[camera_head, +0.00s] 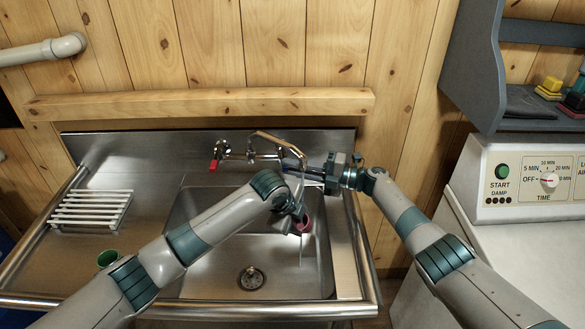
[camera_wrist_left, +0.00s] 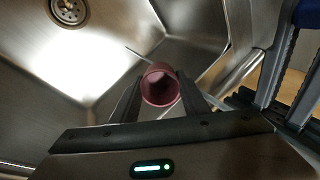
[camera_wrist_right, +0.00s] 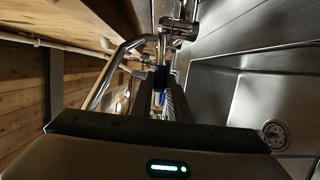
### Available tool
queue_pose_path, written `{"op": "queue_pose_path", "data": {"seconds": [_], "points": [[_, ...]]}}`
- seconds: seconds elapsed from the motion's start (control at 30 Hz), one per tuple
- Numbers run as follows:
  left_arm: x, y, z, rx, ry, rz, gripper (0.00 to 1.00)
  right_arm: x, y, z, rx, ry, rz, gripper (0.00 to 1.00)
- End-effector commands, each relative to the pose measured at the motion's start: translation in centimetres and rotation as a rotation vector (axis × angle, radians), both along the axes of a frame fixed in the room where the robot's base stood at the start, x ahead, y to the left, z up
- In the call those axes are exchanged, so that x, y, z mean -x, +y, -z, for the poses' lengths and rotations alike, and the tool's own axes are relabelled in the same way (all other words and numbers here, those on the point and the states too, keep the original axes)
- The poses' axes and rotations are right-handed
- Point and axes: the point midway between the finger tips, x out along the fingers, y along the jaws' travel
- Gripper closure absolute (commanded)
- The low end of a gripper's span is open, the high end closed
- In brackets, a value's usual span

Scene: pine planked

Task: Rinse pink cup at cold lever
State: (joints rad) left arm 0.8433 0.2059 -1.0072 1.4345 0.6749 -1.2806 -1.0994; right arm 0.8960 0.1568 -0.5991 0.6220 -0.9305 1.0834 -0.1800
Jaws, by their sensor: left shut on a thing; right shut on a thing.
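The pink cup (camera_head: 304,223) is over the right part of the sink basin (camera_head: 240,250), below the spout (camera_head: 290,147). My left gripper (camera_head: 295,212) is shut on it and partly hides it. In the left wrist view the pink cup (camera_wrist_left: 160,86) sits between both fingers, its round opening towards the camera. My right gripper (camera_head: 308,170) is shut on the blue cold lever (camera_head: 290,163) at the tap's right. The blue lever (camera_wrist_right: 160,78) also shows between its fingers in the right wrist view. A thin pale streak, apparently water, shows below the cup.
A red lever (camera_head: 213,166) is at the tap's left. A drain (camera_head: 251,278) is in the basin floor. A white rack (camera_head: 90,210) and a green cup (camera_head: 107,258) stand on the left drainboard. A machine (camera_head: 520,185) and a grey shelf (camera_head: 480,75) are at the right.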

Motion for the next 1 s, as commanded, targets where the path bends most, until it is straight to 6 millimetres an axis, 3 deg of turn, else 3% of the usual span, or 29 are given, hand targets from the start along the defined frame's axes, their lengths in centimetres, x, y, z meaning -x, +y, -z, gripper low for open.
{"op": "queue_pose_path", "data": {"seconds": [0.17, 0.2, 0.27, 0.3, 0.73, 1.0], "points": [[0.0, 0.0, 0.0, 0.0, 0.0, 0.0, 0.8, 0.0, 0.0, 0.1, 0.001, 0.001, 0.001, 1.0], [0.0, 0.0, 0.0, 0.0, 0.0, 0.0, 0.8, 0.0, 0.0, 0.1, 0.001, 0.001, 0.001, 0.82], [0.0, 0.0, 0.0, 0.0, 0.0, 0.0, 0.8, 0.0, 0.0, 0.1, 0.001, 0.001, 0.001, 0.68], [0.0, 0.0, 0.0, 0.0, 0.0, 0.0, 0.8, 0.0, 0.0, 0.1, 0.001, 0.001, 0.001, 0.66], [0.0, 0.0, 0.0, 0.0, 0.0, 0.0, 0.8, 0.1, -0.5, 0.1, 0.0, 0.0, 0.002, 0.66], [0.0, 0.0, 0.0, 0.0, 0.0, 0.0, 0.8, 1.0, -3.7, 0.1, 0.002, 0.001, 0.003, 0.66]]}}
